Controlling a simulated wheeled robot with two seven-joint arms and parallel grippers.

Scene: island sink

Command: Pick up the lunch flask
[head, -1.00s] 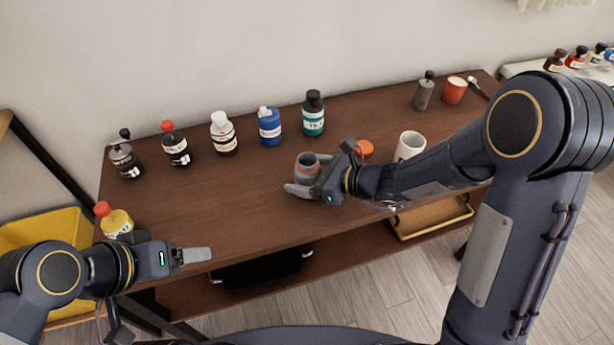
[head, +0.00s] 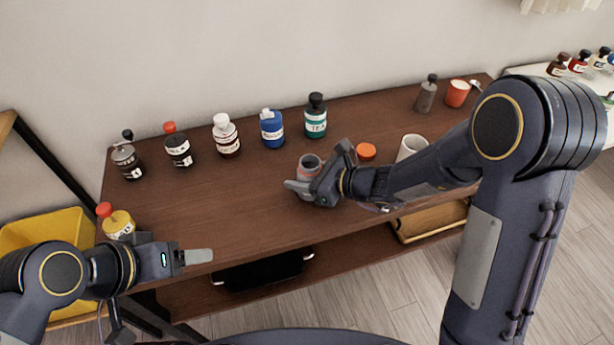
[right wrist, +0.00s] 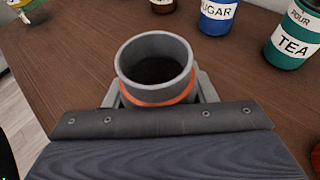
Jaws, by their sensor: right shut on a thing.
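The lunch flask looks to be the grey, open-topped container with an orange band (head: 309,163), standing near the middle of the table. Its dark opening and orange ring show in the right wrist view (right wrist: 155,72). My right gripper (head: 308,186) is shut on it, with a finger on either side below the rim. The gripper hides the flask's lower part, so I cannot tell whether its base touches the table. My left gripper (head: 198,256) is over the table's front left edge, away from the flask. Its fingers overlap in view.
An orange lid (head: 366,151) and a white cup (head: 411,147) are right of the flask. Several bottles, including a blue sugar bottle (head: 272,128) and a green tea bottle (head: 315,117), line the back. The brown table (head: 235,205) is clear left of the flask.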

